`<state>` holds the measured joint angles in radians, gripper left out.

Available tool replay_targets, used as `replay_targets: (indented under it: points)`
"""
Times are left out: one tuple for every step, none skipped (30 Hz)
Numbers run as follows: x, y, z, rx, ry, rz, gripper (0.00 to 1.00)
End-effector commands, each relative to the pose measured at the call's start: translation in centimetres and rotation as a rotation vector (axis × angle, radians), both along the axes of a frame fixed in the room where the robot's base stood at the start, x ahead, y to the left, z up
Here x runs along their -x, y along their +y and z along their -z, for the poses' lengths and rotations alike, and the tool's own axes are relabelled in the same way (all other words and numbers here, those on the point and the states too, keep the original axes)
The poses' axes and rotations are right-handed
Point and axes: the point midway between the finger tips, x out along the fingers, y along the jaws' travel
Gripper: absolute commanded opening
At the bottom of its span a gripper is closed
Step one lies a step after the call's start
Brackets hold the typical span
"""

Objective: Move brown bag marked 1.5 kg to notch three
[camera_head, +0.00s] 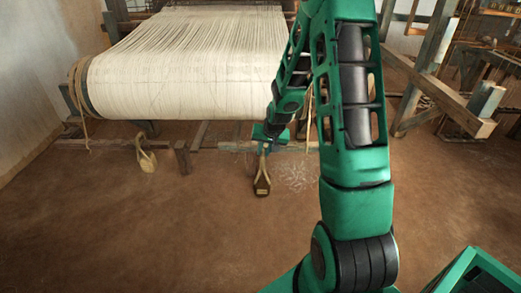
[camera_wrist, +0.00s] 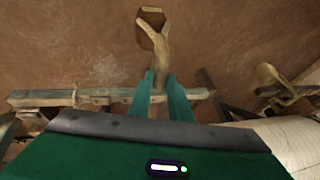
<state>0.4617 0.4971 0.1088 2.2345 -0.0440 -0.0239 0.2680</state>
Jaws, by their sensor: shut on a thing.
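A brown bag (camera_head: 262,186) hangs by a pale strap below my gripper (camera_head: 268,142), in front of the loom. In the wrist view my gripper (camera_wrist: 160,82) is shut on the strap (camera_wrist: 161,52), and the brown bag (camera_wrist: 150,18) shows at the top edge. No weight mark is readable on it. The bag appears to hang just above the floor, but I cannot tell whether it touches. A wooden bar (camera_head: 230,147) runs behind the gripper; it also shows in the wrist view (camera_wrist: 60,98). I cannot make out its separate notches.
A pale bag (camera_head: 147,161) with a strap hangs or stands at the left, by a wooden post (camera_head: 182,158). The loom's roll of white warp (camera_head: 180,85) is above the bar. Wooden frames (camera_head: 440,95) stand at the right. The front floor (camera_head: 130,235) is clear.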

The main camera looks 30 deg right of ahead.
Motion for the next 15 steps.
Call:
replay_targets:
  points:
    - [0.1,0.1,-0.2,0.002,-0.007,-0.001,0.00]
    - [0.2,0.2,-0.2,0.002,-0.007,-0.001,0.00]
    - [0.4,0.4,-0.2,0.002,-0.007,-0.001,0.00]
    - [0.6,0.5,-0.3,0.002,-0.007,-0.001,0.00]
    - [0.7,0.6,-0.3,0.003,-0.007,-0.002,0.00]
    - [0.9,0.7,-0.3,0.003,-0.007,-0.002,0.00]
    - [1.1,0.9,-0.3,0.002,-0.007,-0.001,0.00]
    - [1.2,1.0,-0.3,0.002,-0.006,0.000,0.00]
    - [1.5,1.1,-0.3,0.002,-0.005,-0.001,0.00]
    - [1.6,1.2,-0.3,0.002,-0.005,-0.001,0.00]
    - [1.7,1.3,-0.4,0.002,-0.006,0.000,0.00]
    - [1.9,1.4,-0.4,0.002,-0.006,0.000,0.00]
    - [2.1,1.5,-0.4,0.002,-0.007,0.000,0.00]
    - [2.2,1.6,-0.5,0.002,-0.007,0.000,0.00]
    - [2.5,1.8,-0.5,0.002,-0.007,0.001,0.00]
